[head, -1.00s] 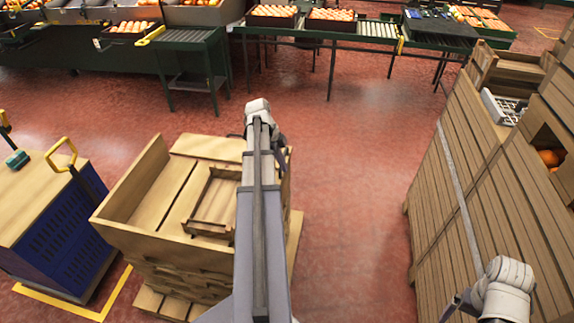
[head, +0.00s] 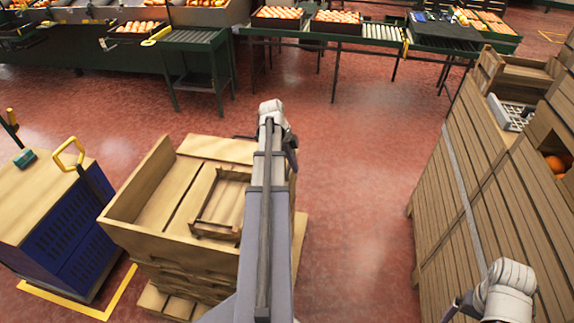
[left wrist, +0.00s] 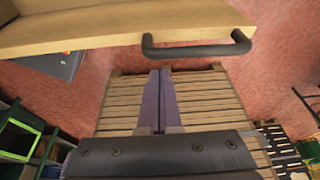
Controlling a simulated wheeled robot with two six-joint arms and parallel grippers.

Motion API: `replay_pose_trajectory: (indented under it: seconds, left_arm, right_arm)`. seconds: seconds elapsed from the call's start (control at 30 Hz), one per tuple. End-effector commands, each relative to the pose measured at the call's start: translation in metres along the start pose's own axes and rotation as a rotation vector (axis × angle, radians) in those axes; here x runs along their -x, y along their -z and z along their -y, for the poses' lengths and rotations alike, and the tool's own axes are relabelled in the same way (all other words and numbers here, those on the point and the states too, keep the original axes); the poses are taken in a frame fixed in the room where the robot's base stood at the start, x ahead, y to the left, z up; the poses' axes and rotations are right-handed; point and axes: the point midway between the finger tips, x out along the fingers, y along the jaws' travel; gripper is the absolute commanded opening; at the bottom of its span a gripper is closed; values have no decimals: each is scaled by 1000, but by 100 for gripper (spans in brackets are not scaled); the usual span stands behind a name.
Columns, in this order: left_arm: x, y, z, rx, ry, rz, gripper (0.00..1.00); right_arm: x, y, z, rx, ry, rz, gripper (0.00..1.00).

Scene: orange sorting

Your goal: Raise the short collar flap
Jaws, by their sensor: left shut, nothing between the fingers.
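A stack of pale wooden collars (head: 115,228) stands on a pallet left of centre in the head view. A flat pale panel (head: 212,147) lies along its far side. It looks like the short flap. In the left wrist view, a pale wooden panel (left wrist: 100,32) with a black bar handle (left wrist: 196,50) crosses the top. My left gripper (left wrist: 160,72) is shut and empty, its tips just below the panel and apart from the handle in the picture. In the head view its fingers are hidden behind my arm. My right gripper is out of view.
A small wooden crate (head: 203,228) sits on the stack. A blue cart (head: 62,240) with a yellow handle stands to the left. Tall wooden bins (head: 455,220) stand to the right. Red floor (head: 350,190) is clear between, with conveyor tables behind.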

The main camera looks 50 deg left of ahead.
Motion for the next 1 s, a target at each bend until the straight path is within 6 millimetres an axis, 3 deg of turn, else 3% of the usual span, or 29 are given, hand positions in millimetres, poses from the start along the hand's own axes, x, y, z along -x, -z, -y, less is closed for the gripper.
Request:
replay_pose_trajectory:
  seconds: [0.1,0.5,1.0]
  left_arm:
    - [4,24,0,-5,-3,-9,0]
    - [71,-27,1,-3,-4,-10,0]
    - [76,-34,-1,-7,-7,-11,0]
  right_arm:
    - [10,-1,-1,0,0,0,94]
    - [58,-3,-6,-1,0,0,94]
    - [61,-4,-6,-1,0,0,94]
